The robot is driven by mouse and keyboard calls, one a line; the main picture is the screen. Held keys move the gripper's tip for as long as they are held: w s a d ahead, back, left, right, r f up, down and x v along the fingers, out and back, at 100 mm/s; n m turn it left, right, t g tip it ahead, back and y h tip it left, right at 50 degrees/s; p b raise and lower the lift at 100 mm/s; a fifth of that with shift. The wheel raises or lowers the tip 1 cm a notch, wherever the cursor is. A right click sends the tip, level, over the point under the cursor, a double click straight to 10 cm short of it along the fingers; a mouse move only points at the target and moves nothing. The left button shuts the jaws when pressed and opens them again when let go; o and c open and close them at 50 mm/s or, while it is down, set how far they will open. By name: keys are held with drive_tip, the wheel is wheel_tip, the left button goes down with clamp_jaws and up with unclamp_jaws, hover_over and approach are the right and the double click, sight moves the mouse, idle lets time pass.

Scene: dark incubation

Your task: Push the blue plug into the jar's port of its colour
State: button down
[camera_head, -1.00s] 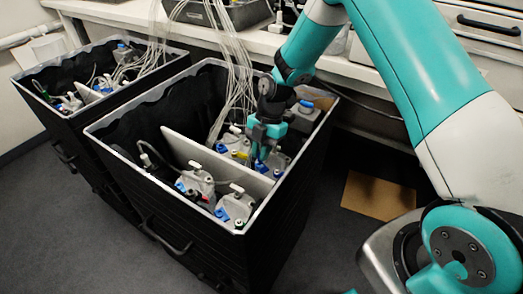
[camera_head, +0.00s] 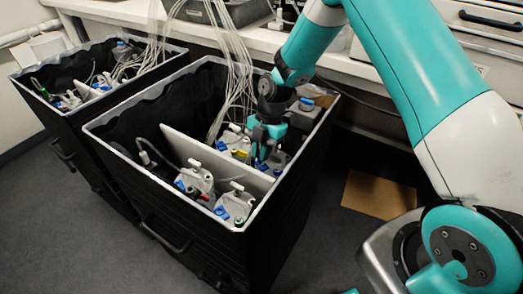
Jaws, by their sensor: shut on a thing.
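My gripper (camera_head: 262,152) reaches down into the near black crate (camera_head: 165,222), right of its white divider. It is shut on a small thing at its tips. That looks like the blue plug (camera_head: 261,166), but it is tiny and mostly hidden by the teal fingers. The fingers are just above or at a grey jar (camera_head: 278,160) with blue parts. Whether the plug touches a port cannot be told. Another jar (camera_head: 233,142) with blue and yellow parts stands just left of the gripper. The ports directly under the fingertips are hidden.
Two more jars (camera_head: 197,178) and (camera_head: 235,205) with coloured ports stand at the crate's front. Another jar (camera_head: 304,112) is in the back corner. Pale tubes (camera_head: 232,72) hang into the crate beside my arm. A second crate (camera_head: 60,125) stands left.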

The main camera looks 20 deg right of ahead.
drive_tip(key=shift+f, duration=0.4)
drive_tip(key=c, duration=1.1)
unclamp_jaws()
drive_tip(key=shift+o, duration=0.2)
wheel_tip(320, 180, up, 20)
drive_tip(key=p, duration=0.1)
drive_tip(key=s+a+r+m+t, duration=0.1)
drive_tip(key=s+a+r+m, duration=0.15)
drive_tip(key=s+m, duration=0.45)
drive_tip(key=s+a+r+m+y, duration=0.1)
drive_tip(key=s+r+m, duration=0.25)
drive_tip(key=s, duration=0.55)
drive_tip(key=s+a+r+m+t, duration=0.1)
drive_tip(key=s+a+r+m, duration=0.1)
drive_tip(key=s+m, duration=0.55)
wheel_tip(320, 180, up, 12)
drive_tip(key=s+p, duration=0.1)
drive_tip(key=p, duration=1.2)
drive_tip(key=shift+s+d+r, duration=0.15)
drive_tip(key=shift+s+d, duration=0.1)
